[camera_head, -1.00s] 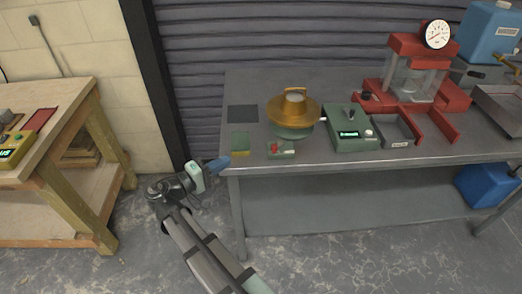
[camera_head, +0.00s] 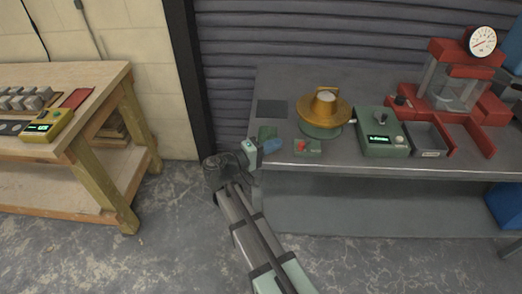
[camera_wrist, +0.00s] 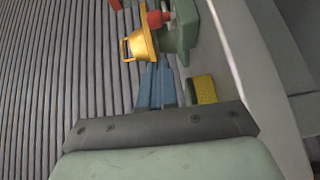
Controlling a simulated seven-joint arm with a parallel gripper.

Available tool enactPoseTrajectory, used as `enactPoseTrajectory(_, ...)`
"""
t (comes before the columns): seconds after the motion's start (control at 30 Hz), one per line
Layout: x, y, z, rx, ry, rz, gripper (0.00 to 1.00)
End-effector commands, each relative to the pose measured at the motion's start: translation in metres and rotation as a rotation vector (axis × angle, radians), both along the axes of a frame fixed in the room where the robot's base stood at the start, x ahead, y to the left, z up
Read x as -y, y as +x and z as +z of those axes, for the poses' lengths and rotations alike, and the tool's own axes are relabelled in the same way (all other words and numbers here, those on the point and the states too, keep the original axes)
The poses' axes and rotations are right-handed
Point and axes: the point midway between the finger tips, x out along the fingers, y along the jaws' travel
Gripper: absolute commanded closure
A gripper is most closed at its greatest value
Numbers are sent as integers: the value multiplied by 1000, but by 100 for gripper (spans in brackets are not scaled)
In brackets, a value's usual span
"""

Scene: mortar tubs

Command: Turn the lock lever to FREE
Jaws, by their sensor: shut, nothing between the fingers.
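A small green box with a red knob (camera_head: 301,146) sits at the front left of the grey bench. It is likely the lock lever's unit, but no FREE marking is readable. The fingers also show in the wrist view (camera_wrist: 157,84).
A wooden table (camera_head: 95,80) is at left, with floor between.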

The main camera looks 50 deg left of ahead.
Motion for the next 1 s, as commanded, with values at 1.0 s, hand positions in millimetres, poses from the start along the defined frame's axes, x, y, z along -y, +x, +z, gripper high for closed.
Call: enactPoseTrajectory(1.0,37,30,-2,0,0,19,100)
